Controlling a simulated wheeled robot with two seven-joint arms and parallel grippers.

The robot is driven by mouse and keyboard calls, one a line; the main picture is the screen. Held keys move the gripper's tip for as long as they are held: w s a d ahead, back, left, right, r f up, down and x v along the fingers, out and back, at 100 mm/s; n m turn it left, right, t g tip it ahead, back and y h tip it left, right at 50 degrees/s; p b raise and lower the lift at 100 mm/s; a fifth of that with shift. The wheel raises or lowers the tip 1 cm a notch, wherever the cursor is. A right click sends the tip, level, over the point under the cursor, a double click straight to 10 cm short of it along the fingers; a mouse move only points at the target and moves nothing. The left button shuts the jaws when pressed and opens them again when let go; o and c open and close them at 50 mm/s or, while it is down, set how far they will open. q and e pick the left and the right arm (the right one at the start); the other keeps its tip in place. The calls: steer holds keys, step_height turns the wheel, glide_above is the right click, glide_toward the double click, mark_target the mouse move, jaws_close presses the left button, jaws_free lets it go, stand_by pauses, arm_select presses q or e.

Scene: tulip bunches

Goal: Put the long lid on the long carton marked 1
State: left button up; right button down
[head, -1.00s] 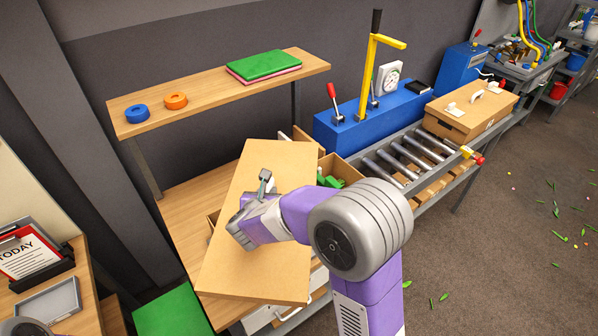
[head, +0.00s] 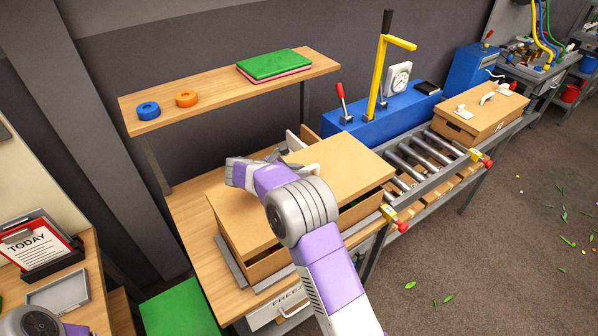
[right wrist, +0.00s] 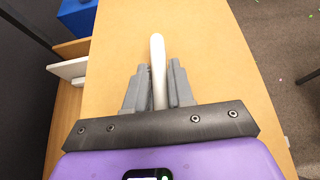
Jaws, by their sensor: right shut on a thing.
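The long lid (head: 345,160) is a flat tan board with a white handle (right wrist: 158,70). My right gripper (right wrist: 157,88) is shut on this handle. In the head view, the right gripper (head: 272,158) is partly hidden by its own arm. The lid lies over the long tan carton (head: 268,264) on the wooden bench. A dark gap shows between lid and carton along the near right side, with a little green inside, so the lid is not flush there. I cannot see a number on this carton. My left gripper's fingers are not in view.
A roller conveyor (head: 425,150) runs right of the carton, with a closed, lidded carton (head: 480,112) farther along it. A blue machine with a yellow lever (head: 380,70) stands behind. A wooden shelf (head: 215,88) with tape rolls and green and pink sheets is above the bench.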

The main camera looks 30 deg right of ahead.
steer(key=shift+a+p, duration=0.15)
steer(key=shift+p, duration=0.2)
steer(key=shift+f, duration=0.1)
step_height(320, 180, down, 4)
steer(key=shift+f+b, duration=0.1)
steer(key=shift+b, duration=0.75)
steer(key=shift+f, duration=0.5)
steer(key=shift+f, duration=0.35)
steer(key=shift+f, duration=0.45)
